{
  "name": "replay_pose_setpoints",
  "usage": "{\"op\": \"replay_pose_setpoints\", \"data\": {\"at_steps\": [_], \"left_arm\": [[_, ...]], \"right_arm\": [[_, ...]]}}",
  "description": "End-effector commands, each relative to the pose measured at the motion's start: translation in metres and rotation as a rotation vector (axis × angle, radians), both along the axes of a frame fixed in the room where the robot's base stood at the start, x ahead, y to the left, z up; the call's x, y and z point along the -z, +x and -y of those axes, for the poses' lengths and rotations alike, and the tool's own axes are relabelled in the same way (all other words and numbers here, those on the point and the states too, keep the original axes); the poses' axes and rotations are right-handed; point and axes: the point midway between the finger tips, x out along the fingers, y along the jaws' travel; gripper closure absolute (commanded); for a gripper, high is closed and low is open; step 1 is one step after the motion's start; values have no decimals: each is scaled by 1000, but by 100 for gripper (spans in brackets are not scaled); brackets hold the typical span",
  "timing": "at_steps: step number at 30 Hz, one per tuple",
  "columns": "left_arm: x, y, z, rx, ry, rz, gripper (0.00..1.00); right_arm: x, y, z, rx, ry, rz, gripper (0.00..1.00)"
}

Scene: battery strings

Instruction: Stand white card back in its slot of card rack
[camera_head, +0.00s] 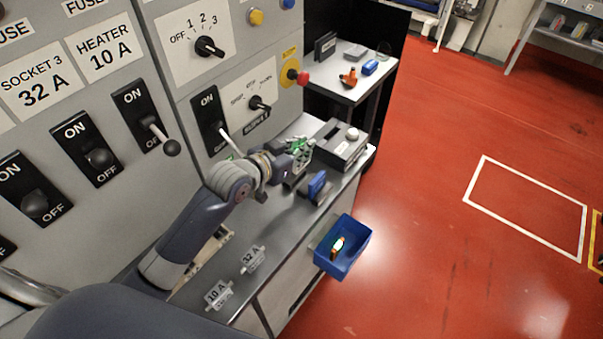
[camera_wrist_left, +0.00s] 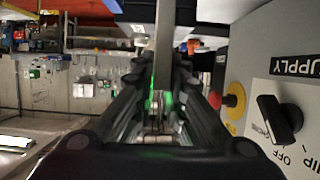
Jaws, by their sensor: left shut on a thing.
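My left gripper (camera_head: 301,152) reaches over the steel worktop, close to the switch panel. Its fingers also show in the left wrist view (camera_wrist_left: 158,85), shut on a thin pale strip (camera_wrist_left: 164,45). This strip looks like the white card seen edge-on; the fingers cover most of it. In the head view the card cannot be made out behind the gripper. A grey box with dark openings (camera_head: 343,152) stands on the worktop just beyond the gripper. I cannot tell for sure whether it is the card rack, nor which slot is free. My right gripper is not in view.
A blue upright item (camera_head: 317,184) stands on the worktop near the gripper. A blue bin (camera_head: 352,252) sits at the worktop's front edge. Switch levers (camera_head: 230,142) and a red button (camera_head: 302,77) jut from the panel. Red floor to the right is clear.

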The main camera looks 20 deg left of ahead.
Motion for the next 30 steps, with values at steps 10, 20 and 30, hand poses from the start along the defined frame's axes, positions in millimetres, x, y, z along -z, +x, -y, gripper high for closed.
{"op": "replay_pose_setpoints", "data": {"at_steps": [10,20,30], "left_arm": [[45,0,0,-2,-1,-1,100],[72,0,0,-1,1,2,100],[75,0,0,-1,1,1,78]], "right_arm": [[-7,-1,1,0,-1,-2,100],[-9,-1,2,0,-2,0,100],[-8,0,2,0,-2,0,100]]}}
